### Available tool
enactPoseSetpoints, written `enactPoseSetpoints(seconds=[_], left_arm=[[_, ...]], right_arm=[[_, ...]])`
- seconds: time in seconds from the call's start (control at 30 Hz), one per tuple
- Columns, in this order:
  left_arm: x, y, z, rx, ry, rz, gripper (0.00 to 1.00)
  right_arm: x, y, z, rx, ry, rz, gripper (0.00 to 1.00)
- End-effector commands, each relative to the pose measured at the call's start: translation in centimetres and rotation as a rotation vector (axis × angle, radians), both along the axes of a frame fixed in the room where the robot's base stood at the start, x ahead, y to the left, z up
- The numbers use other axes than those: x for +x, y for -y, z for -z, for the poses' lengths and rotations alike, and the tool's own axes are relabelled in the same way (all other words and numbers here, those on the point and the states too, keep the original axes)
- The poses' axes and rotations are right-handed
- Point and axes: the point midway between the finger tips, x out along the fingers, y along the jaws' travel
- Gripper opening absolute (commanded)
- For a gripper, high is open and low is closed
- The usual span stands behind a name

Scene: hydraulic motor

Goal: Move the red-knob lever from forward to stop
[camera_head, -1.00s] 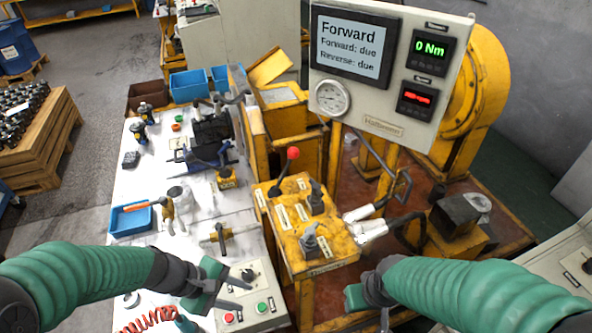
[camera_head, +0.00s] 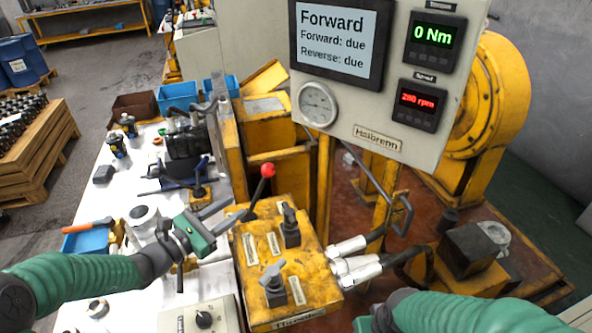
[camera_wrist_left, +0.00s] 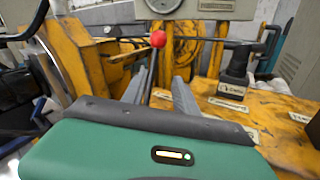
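The red-knob lever (camera_head: 267,171) rises from the yellow control box (camera_head: 262,300), leaning up and to the right in the head view. My left gripper (camera_head: 237,206) is open, with its fingertips close to the lever's shaft, below the knob. In the left wrist view the red knob (camera_wrist_left: 158,39) stands beyond and above the fingertips (camera_wrist_left: 160,78), and the shaft shows between the spread fingers. I cannot tell whether either finger touches it. My right gripper (camera_head: 364,323) is only partly in view at the bottom edge; its fingers are hidden.
Two dark-based levers (camera_head: 290,228) and (camera_head: 273,282) stand on the same box. The display (camera_head: 336,40) reads "Forward", with 0 Nm and 280 rpm beside it. Silver hose fittings (camera_head: 355,262) lie right of the box. A white bench (camera_head: 95,205) with tools is left.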

Motion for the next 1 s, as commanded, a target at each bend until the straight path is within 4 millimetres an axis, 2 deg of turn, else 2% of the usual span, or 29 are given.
enactPoseSetpoints(seconds=[0.07,0.17,0.27,0.5,0.63,0.8,1.0], left_arm=[[0.1,-0.7,0.0,-0.011,0.002,-0.008,0.35],[0.6,-0.5,-0.1,-0.016,0.004,-0.008,0.35],[1.8,1.0,0.1,-0.014,0.003,-0.005,0.35],[6.1,7.0,0.3,-0.002,0.0,-0.002,0.35],[8.3,9.6,0.3,0.0,0.002,-0.002,0.35],[10.6,11.4,0.3,-0.004,0.001,-0.004,0.35],[11.6,12.0,0.4,-0.006,0.0,-0.007,0.35]], right_arm=[[0.0,0.0,0.1,0.0,0.0,-0.001,0.46],[0.0,-0.1,0.1,0.001,0.0,-0.002,0.46],[-0.1,-0.1,0.3,0.001,0.0,-0.002,0.46],[0.0,-0.1,0.6,0.001,-0.001,-0.002,0.46],[0.0,-0.1,0.7,0.0,0.0,-0.001,0.46],[0.0,-0.1,0.7,0.0,0.0,-0.001,0.46],[0.0,-0.1,0.7,0.001,0.0,-0.002,0.46]])
